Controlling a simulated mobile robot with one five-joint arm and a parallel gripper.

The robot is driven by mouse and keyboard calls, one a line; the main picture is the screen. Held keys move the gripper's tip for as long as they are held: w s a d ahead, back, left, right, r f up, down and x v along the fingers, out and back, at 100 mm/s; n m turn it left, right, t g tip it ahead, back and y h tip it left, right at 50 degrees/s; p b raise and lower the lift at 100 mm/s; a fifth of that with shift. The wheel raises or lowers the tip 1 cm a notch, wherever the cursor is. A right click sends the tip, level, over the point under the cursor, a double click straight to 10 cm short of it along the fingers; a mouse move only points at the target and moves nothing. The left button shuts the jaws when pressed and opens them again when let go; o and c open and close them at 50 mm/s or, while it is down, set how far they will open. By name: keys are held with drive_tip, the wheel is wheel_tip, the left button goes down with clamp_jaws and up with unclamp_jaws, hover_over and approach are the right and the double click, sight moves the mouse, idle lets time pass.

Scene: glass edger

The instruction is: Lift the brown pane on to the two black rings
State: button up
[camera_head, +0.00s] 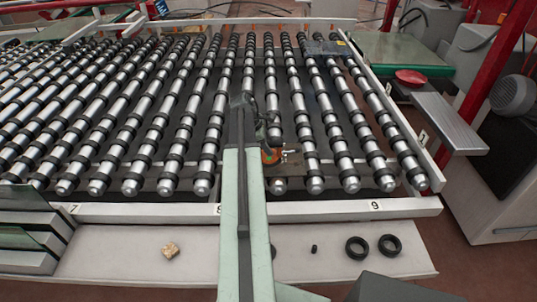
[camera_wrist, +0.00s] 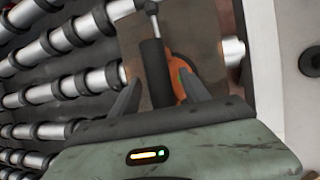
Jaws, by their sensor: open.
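The brown pane (camera_head: 294,170) lies on the rollers near their front ends, partly hidden behind my arm in the head view. It also shows in the wrist view (camera_wrist: 207,22). An orange and black tool with a dark upright handle (camera_wrist: 157,70) sits on the pane. My gripper (camera_wrist: 161,88) is open, with one finger on each side of the handle; I cannot tell if they touch it. Two black rings, a left one (camera_head: 357,248) and a right one (camera_head: 389,245), lie side by side on the pale front ledge. One ring (camera_wrist: 310,60) shows at the wrist view's right edge.
The roller bed (camera_head: 150,110) fills the left and middle. A white rail (camera_head: 330,208) runs between rollers and ledge (camera_head: 110,255). On the ledge are a brown lump (camera_head: 170,250) and a small black piece (camera_head: 314,249). A red disc (camera_head: 410,77) stands right of the bed.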

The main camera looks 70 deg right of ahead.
clamp_jaws()
idle(1.3)
